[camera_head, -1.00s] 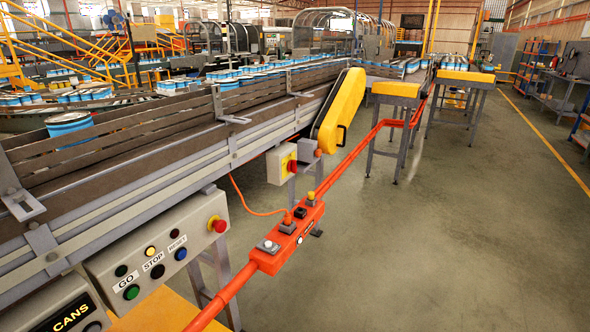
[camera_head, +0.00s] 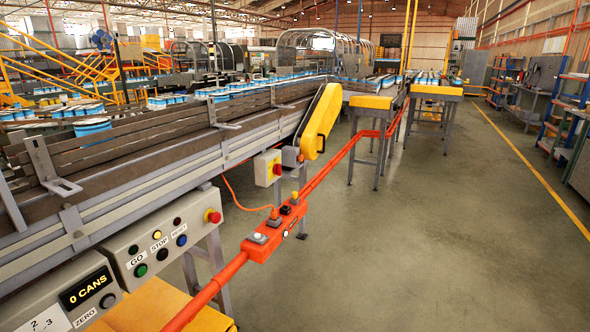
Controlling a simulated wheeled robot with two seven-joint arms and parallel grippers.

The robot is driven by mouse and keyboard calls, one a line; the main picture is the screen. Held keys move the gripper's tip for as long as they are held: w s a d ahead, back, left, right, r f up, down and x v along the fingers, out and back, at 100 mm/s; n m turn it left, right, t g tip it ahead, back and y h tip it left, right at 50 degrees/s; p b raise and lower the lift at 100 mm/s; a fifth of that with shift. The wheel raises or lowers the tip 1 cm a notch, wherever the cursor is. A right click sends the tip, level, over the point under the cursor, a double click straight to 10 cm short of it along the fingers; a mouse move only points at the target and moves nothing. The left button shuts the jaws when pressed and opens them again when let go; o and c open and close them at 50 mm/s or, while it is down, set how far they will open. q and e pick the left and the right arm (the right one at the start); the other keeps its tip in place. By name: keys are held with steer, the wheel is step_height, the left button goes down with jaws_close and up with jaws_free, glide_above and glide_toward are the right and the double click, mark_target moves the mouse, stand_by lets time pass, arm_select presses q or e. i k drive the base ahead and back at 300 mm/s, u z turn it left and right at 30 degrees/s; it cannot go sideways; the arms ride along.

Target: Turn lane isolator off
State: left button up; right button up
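The likely lane isolator is a light grey box with a red rotary knob on a yellow plate (camera_head: 268,168), mounted at the conveyor's side below the yellow guard. The knob's setting is too small to read. An orange rail box (camera_head: 277,230) with several switches and buttons stands in front of it, and an orange cable runs between the rail box and the conveyor side. A grey control panel (camera_head: 160,240) with GO, STOP and RESET buttons and a red mushroom button (camera_head: 213,216) is at the lower left. Neither of my grippers is in view.
The conveyor (camera_head: 150,190) with blue-and-white cans runs from the left toward the back. An orange rail (camera_head: 205,295) crosses the front. A counter box (camera_head: 85,290) reads 0 CANS. The floor (camera_head: 430,240) to the right is clear.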

mark_target(278, 168)
steer(key=z, duration=0.8)
steer(key=i, duration=1.05)
steer(key=z, duration=0.85)
steer(key=i, duration=1.25)
steer(key=u, duration=0.9)
steer(key=i, duration=1.15)
steer(key=u, duration=1)
